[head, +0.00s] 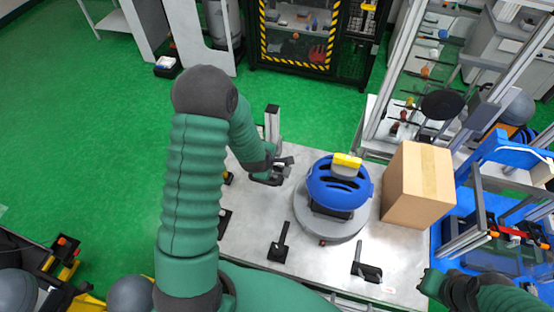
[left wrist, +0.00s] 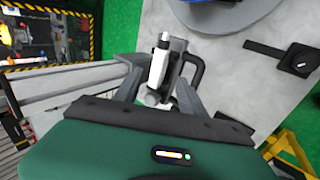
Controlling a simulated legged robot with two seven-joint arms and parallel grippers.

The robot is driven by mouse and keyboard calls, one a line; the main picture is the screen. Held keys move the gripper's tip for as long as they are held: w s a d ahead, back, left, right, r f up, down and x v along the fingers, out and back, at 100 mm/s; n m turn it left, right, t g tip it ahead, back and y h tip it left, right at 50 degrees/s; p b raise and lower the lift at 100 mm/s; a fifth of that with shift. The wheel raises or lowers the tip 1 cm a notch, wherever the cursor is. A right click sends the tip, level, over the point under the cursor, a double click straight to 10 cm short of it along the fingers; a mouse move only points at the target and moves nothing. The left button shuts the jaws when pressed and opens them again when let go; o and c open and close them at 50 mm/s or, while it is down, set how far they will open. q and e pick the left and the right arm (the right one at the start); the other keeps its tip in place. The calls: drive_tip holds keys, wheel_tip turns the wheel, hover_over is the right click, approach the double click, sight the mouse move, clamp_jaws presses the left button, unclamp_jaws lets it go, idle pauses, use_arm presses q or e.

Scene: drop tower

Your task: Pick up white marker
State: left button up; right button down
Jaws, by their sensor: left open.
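The white marker (left wrist: 160,58) shows in the left wrist view, standing out from between the fingers of my left gripper (left wrist: 162,92). The fingers are apart, one on each side of it, with a gap visible on the right. Its lower end is partly hidden near my gripper. In the head view my left gripper (head: 281,166) is over the left far part of the grey table (head: 262,215). I cannot make out the marker there. My right gripper (head: 432,284) is at the lower right, beside the table edge, and its jaws are unclear.
A blue domed object (head: 338,186) with a yellow block (head: 347,160) on top sits on a round grey base (head: 318,228). A cardboard box (head: 420,185) stands to its right. Black holders (head: 279,248) are on the near table. A grey post (head: 272,122) rises behind my left gripper.

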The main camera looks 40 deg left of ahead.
use_arm(q)
drive_tip(key=p+x, duration=0.2)
drive_tip(key=x, duration=0.3)
drive_tip(key=shift+w+r+p, duration=0.1)
drive_tip(key=shift+w+p, duration=0.05)
drive_tip(key=shift+p, duration=0.15)
drive_tip(key=shift+w+f, duration=0.2)
drive_tip(key=shift+f, duration=0.05)
drive_tip(key=shift+s+r, duration=0.1)
clamp_jaws()
